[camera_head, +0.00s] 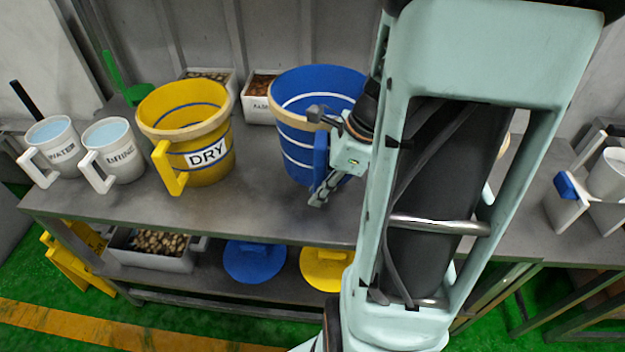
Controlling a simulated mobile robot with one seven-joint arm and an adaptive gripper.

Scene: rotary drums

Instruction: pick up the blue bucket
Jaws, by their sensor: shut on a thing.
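The blue bucket (290,137) stands upright on the grey table, behind and to the left of my arm. It has white stripes, a tan band and a blue handle (321,160) on its front right side. My gripper (319,158) is at this handle, with one finger near the bucket's rim and the other low beside the handle. It is shut on the handle. My arm hides the bucket's right side. I cannot tell whether the bucket's base touches the table.
A yellow bucket (200,130) marked DRY stands to the left on the table (235,215). Two white mugs (112,150) are farther left. A white bin (258,108) is behind the blue bucket. Blue (254,262) and yellow (325,268) lids lie on the lower shelf.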

